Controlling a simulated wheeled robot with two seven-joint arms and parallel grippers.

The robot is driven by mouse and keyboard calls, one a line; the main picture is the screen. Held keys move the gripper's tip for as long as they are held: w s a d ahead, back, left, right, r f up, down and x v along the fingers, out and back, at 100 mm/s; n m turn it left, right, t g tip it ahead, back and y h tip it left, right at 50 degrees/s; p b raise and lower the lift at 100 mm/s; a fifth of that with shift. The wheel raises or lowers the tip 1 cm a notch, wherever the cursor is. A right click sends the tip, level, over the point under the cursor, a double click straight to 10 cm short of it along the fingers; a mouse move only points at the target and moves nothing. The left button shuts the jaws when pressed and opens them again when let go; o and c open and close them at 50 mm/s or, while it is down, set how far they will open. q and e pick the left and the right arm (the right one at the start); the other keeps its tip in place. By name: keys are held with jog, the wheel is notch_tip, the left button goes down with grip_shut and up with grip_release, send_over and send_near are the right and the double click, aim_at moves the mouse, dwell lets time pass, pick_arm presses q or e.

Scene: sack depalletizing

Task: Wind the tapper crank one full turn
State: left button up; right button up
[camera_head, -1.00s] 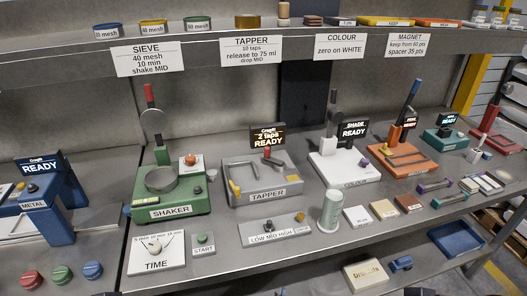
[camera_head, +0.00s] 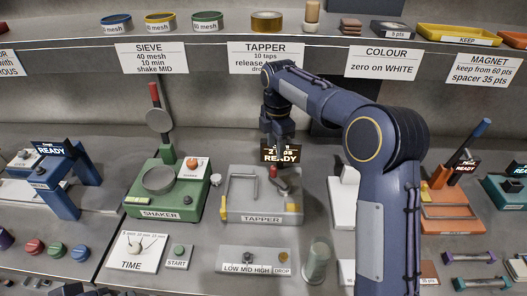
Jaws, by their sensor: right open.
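The tapper (camera_head: 262,218) is a grey machine in the middle of the bench, labelled TAPPER. Its crank (camera_head: 280,184) stands at the right of its top, with a red knob (camera_head: 272,171) showing just below my gripper. My right gripper (camera_head: 279,148) points down above the crank, in front of the tapper's display (camera_head: 283,157), and is open. I cannot tell whether its fingertips touch the knob. The display reads READY, its upper lines partly hidden by the gripper.
The green shaker (camera_head: 160,213) stands left of the tapper. A LOW MID HIGH panel (camera_head: 250,268) and a pale green cylinder (camera_head: 316,259) lie in front. My right arm covers much of the colour station. The TAPPER sign (camera_head: 250,56) hangs behind.

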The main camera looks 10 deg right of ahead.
aim_at(273, 167)
jog(key=shift+w+a+f, duration=0.25)
jog(key=shift+w+f, duration=0.05)
notch_tip(273, 167, down, 7)
jog(key=shift+f+p, duration=0.2)
jog(key=shift+p, duration=0.1)
grip_shut()
